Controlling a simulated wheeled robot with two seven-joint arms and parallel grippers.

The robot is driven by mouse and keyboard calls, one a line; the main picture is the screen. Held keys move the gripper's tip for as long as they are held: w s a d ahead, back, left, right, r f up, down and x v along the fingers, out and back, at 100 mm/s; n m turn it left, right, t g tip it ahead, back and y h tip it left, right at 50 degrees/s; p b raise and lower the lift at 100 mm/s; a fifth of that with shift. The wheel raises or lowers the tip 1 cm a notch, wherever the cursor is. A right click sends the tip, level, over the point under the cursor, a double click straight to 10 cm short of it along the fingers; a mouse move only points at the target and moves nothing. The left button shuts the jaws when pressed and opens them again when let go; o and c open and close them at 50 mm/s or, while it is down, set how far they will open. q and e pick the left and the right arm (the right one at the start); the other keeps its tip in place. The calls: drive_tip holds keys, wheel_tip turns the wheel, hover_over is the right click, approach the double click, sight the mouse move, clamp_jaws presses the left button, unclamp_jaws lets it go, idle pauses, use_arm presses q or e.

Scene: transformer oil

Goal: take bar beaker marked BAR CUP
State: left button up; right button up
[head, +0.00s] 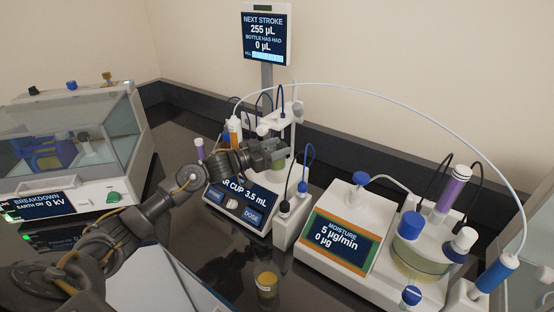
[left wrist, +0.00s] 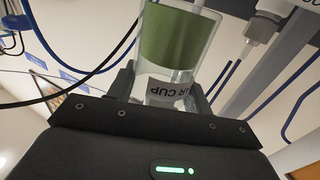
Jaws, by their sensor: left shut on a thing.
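The bar beaker, a clear cup with green liquid, shows in the left wrist view (left wrist: 177,38). Its printed label, partly readable as "AR CUP", appears upside down between the fingers. My left gripper (head: 274,150) reaches in from the left at the titrator stand and is shut on this beaker; its fingers (left wrist: 162,92) flank the cup in the wrist view. In the head view only a small greenish part of the beaker (head: 279,162) shows below the fingers. A thin tube or rod reaches into the beaker in the wrist view. My right gripper is not in view.
The titrator (head: 233,201) reads "CUP 3.5 mL", with a white stand and cables around the beaker. The moisture unit (head: 340,236) stands to the right. A small yellow cup (head: 266,284) is in front. A glass-covered breakdown tester (head: 75,150) is at left.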

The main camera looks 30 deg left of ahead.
use_arm(q)
drive_tip(key=b+v, duration=0.5)
drive_tip(key=v, duration=1.3)
drive_tip(key=shift+f, duration=0.2)
drive_tip(key=shift+w, duration=0.1)
